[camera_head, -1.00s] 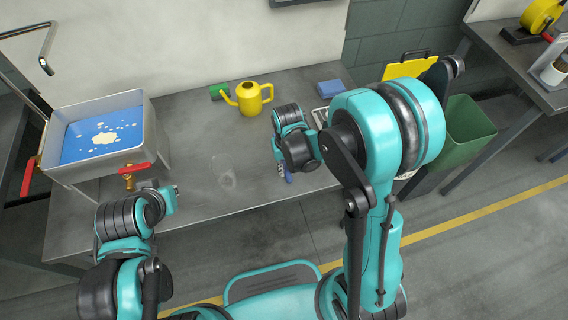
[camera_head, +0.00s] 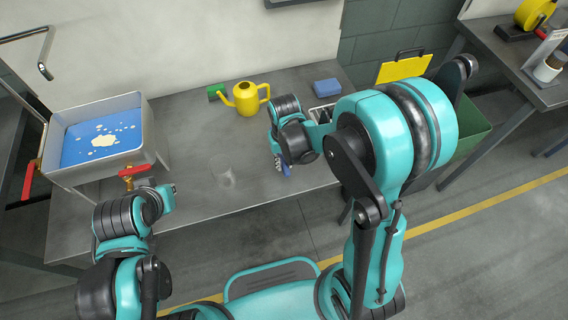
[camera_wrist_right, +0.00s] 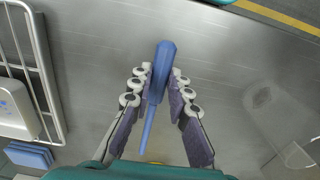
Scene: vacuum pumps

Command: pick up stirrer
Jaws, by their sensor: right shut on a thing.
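The stirrer is taken to be the slim blue tool (camera_wrist_right: 160,75), with a thick end and a tapering thin end, in the right wrist view. My right gripper (camera_wrist_right: 159,82) is shut on it, with a finger against each side near the thicker part. In the head view, my right gripper (camera_head: 282,165) is over the front right of the grey table, mostly hidden by its wrist, with a bit of blue showing. My left gripper (camera_head: 170,192) is by the table's front left; its fingers cannot be made out.
A yellow watering can (camera_head: 247,98), a green item (camera_head: 216,91) and a blue block (camera_head: 327,87) stand at the back. A tray with a blue inside (camera_head: 75,145) is at left. A faint clear vessel (camera_wrist_right: 296,155) stands nearby. The table's middle is mostly clear.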

